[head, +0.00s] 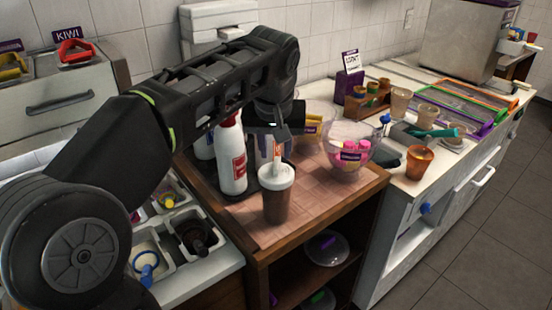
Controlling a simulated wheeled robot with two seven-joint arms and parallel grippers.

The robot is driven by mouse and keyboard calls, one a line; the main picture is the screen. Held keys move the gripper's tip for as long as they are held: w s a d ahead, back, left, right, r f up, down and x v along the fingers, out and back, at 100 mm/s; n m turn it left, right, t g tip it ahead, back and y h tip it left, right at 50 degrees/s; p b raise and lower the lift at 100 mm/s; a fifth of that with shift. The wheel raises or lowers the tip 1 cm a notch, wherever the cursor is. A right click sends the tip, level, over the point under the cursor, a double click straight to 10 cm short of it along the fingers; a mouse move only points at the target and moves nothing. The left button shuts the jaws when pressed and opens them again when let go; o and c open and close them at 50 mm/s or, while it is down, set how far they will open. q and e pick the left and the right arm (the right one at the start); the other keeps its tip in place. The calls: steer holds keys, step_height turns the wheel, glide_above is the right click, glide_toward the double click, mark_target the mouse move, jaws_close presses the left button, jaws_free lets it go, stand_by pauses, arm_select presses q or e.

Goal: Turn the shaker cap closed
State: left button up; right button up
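A brown shaker (276,204) with a white cap (277,176) stands upright on the wooden counter top, near its front edge. A narrow pale piece sticks up just above the cap; I cannot tell whether it belongs to the cap. My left arm reaches in from the left and bends down behind the shaker. My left gripper (270,140) is above and just behind the cap, partly hidden. I cannot tell whether its fingers touch the cap or how far apart they are. My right gripper is out of view.
A white bottle with a red label (231,155) stands close left of the shaker. A clear bowl with pink items (348,148) stands to the right, with another bowl behind. An orange cup (418,162) is on the white counter. Bare wood (318,196) lies right of the shaker.

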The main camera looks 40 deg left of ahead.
mark_target(276, 163)
arm_select(q)
steer(key=x, duration=0.4)
steer(key=shift+f, duration=0.1)
steer(key=shift+c, duration=0.5)
jaws_close()
